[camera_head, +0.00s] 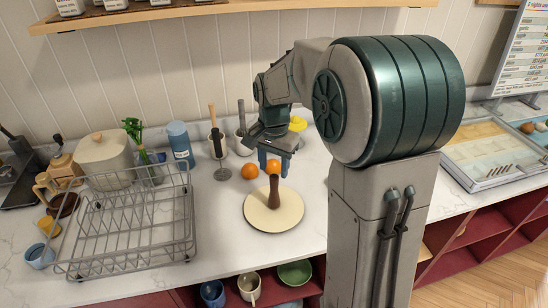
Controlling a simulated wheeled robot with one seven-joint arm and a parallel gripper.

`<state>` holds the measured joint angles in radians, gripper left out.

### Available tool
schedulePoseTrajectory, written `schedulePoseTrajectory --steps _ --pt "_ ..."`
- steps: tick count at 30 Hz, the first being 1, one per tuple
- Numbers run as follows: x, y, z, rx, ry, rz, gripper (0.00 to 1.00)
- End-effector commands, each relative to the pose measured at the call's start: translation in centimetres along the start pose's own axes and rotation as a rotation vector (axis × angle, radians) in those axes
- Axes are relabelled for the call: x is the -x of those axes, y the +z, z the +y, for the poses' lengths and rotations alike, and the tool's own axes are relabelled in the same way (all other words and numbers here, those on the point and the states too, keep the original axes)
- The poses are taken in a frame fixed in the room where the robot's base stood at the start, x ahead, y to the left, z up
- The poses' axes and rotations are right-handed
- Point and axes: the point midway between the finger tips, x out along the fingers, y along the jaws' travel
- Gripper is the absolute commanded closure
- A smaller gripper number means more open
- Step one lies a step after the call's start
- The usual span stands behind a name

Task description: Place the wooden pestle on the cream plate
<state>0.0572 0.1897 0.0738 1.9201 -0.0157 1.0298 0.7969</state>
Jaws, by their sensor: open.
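The wooden pestle (274,191) is dark brown and stands upright on the round cream plate (257,216), near its back part. The plate lies flat on the white counter. My gripper (274,164) is above and just behind the pestle's top, pointing down, with its blue fingers apart. It appears empty. Whether a finger touches the pestle cannot be told from this view.
Two oranges (250,172) lie close behind the plate, by my gripper. A grey wire dish rack (125,235) stands to the left. Utensil holders (217,147) and a blue canister (180,143) stand along the wall. Counter around the plate's front is clear.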

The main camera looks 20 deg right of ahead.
Motion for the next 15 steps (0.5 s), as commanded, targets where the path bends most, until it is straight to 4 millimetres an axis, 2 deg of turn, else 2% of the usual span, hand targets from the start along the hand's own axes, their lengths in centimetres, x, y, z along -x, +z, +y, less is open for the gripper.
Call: schedulePoseTrajectory --steps 3,8,11,15 --pt "1.8 -0.1 -0.1 0.000 -0.002 0.002 0.54" --pt "3.0 0.1 0.1 0.007 -0.002 0.002 0.54" --pt "3.8 0.9 0.9 0.046 -0.011 0.017 0.54" --pt "5.1 3.4 3.3 0.173 -0.040 0.062 0.54"
